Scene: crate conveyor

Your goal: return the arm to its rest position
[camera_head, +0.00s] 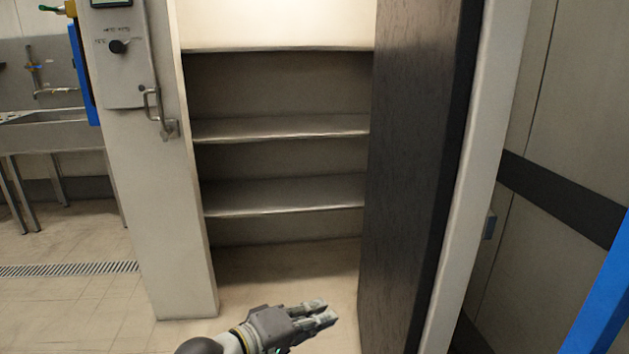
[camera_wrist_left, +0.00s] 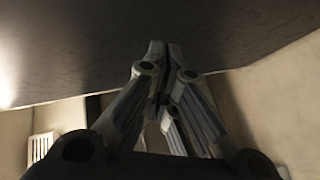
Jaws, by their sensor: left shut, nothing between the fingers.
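My left gripper (camera_head: 324,312) is low in the head view, in front of the open cabinet's foot and pointing right towards the dark door. It is shut and empty. In the left wrist view its two fingers (camera_wrist_left: 158,48) are together, with a broad dark surface (camera_wrist_left: 75,55) beyond them. Whether the fingertips touch that surface I cannot tell. Only the wrist and hand of my left arm show in the head view. My right gripper is not in view.
An open cabinet with empty shelves (camera_head: 285,128) stands ahead. A dark door panel (camera_head: 410,170) stands at its right. A control box with a black knob (camera_head: 119,46) and a handle (camera_head: 154,108) are at the left. A metal sink (camera_head: 50,130) stands farther left above clear tiled floor.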

